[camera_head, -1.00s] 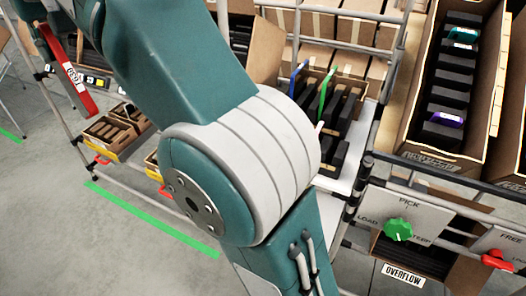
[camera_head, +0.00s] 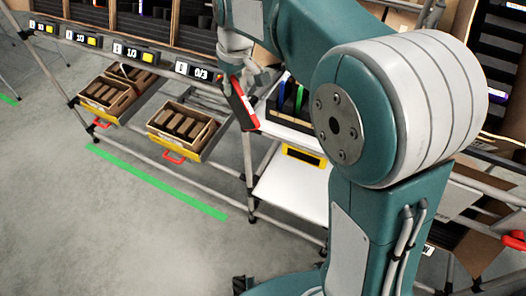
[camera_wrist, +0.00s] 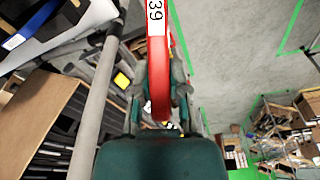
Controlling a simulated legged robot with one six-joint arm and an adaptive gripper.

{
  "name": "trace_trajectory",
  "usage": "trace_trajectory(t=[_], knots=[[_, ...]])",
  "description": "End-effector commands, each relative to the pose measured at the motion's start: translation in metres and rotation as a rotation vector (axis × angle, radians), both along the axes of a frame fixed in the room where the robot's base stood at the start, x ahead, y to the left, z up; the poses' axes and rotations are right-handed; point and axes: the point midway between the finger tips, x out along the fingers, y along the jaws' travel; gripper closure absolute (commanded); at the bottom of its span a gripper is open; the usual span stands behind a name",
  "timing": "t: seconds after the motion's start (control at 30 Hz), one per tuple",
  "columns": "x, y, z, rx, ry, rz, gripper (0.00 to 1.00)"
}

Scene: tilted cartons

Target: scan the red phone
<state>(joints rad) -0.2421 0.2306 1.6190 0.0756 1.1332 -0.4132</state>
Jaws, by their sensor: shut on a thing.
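The red phone (camera_head: 242,106) is a flat red-edged slab with a dark face, held tilted in the air in front of the shelf rack. In the wrist view the red phone (camera_wrist: 158,75) stands upright in the picture with a white label reading "39" at its top. My gripper (camera_head: 238,82) is shut on the red phone near its upper end. It also shows in the wrist view (camera_wrist: 160,98), with a finger on each side of the phone. No scanner can be made out for certain.
A white shelf (camera_head: 290,192) with a yellow-framed dark device (camera_head: 304,156) lies below right of the phone. Bins of brown blocks (camera_head: 181,126) hang to the left. A rail with counters (camera_head: 193,71) runs behind. Grey floor (camera_head: 110,230) is open in front.

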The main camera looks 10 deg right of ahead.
Motion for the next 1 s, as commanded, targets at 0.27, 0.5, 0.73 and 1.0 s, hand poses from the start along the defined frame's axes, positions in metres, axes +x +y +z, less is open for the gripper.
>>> trace_trajectory(t=[0.27,0.5,0.73,1.0], knots=[[-0.065,-0.023,-0.127,-0.071,0.09,0.176,1.0],[-0.125,-0.042,-0.193,-0.121,0.131,0.289,1.0],[-0.139,-0.048,-0.209,-0.134,0.138,0.314,1.0],[-0.123,-0.06,-0.232,-0.134,0.14,0.311,1.0]])
